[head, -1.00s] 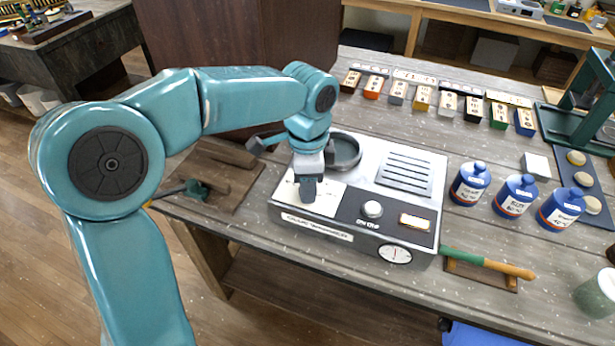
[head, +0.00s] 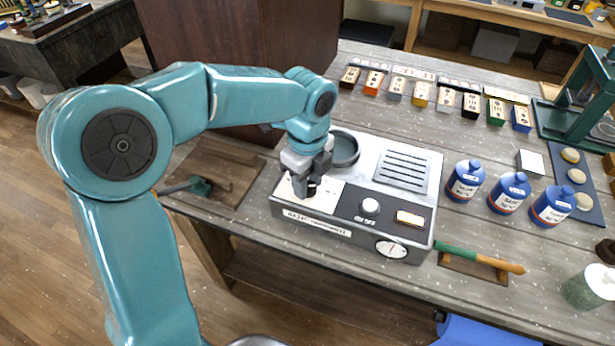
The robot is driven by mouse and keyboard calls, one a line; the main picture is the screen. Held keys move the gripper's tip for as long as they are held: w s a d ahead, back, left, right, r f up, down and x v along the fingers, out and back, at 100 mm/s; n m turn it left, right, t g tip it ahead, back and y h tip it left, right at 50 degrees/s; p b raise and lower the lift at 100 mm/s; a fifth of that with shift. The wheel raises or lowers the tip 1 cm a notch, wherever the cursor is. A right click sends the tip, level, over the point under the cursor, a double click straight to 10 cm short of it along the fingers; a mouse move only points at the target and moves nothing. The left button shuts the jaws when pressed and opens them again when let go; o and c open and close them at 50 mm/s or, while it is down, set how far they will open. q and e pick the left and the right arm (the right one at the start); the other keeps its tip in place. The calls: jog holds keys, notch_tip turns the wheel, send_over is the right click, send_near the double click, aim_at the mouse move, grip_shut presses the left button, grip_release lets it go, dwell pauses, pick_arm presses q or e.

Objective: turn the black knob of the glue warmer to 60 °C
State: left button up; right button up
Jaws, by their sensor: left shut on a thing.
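The glue warmer (head: 362,240) is a light metal box with a dark front panel, standing near the table's front edge. A round dark pot (head: 344,148) sits in its top at the back left. My left gripper (head: 306,190) is over the white dial plate (head: 327,197) at the warmer's left, fingers pointing down. It is shut on the black knob (head: 312,187), which shows only as a small dark piece between the fingers. The knob's pointer and most of the scale marks are hidden or too small to read. My right gripper is not in view.
Blue jars (head: 466,181) stand to the right. A green-and-orange handled tool (head: 480,258) lies beside the warmer. Small labelled blocks (head: 421,94) line the back.

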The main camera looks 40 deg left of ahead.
pick_arm(q)
jog(key=shift+m, duration=0.3)
dwell(0.4)
jog(key=o, duration=1)
jog(key=shift+d, duration=0.1)
jog(key=shift+o, duration=0.2)
notch_tip(320, 180, up, 16)
jog(key=p, duration=0.1)
jog(key=shift+r, duration=0.2)
jog(key=shift+s, duration=0.1)
